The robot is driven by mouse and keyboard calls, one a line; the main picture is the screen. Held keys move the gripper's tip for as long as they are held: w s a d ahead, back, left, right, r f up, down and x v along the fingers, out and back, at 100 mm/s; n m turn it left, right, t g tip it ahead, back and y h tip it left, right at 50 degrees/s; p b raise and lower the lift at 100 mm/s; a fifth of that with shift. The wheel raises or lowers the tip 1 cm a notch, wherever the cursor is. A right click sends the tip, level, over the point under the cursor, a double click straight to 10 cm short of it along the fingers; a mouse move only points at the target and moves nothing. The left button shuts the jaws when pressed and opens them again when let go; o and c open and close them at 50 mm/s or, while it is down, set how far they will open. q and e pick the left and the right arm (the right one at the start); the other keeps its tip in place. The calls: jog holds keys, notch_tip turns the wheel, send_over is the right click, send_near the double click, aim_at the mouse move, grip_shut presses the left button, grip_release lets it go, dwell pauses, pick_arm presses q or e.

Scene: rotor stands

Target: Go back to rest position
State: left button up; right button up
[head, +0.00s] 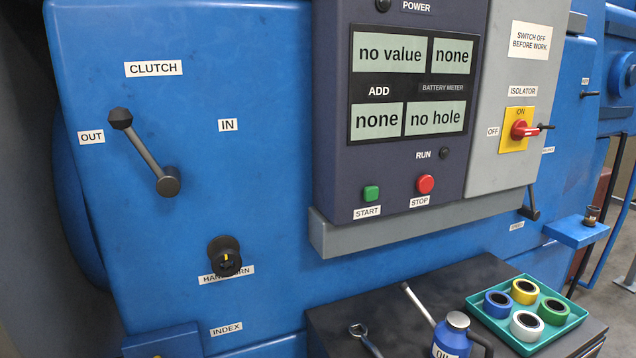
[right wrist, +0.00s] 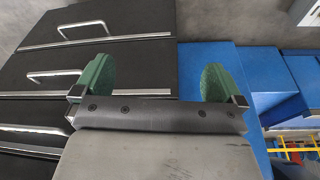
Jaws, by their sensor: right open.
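My right gripper (right wrist: 158,85) shows in the right wrist view with its two green fingers wide apart and nothing between them. It points toward black drawer fronts (right wrist: 45,58) and blue machine casing (right wrist: 212,57). Neither gripper shows in the head view, and my left gripper is in no view.
A blue machine (head: 100,250) carries a clutch lever (head: 146,155) at OUT, a handturn knob (head: 224,256), a control panel (head: 400,170) and a red isolator switch (head: 523,130). A dark cabinet (head: 345,310) holds a green tray (head: 555,337) with several tape rolls, a spanner (head: 364,336) and an oil can (head: 452,338).

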jog(key=s+d+f+g, duration=0.1)
jog(key=s+d+f, duration=0.2)
jog(key=s+f, duration=1.3)
notch_tip(320, 180, down, 4)
jog(key=shift+s, duration=0.35)
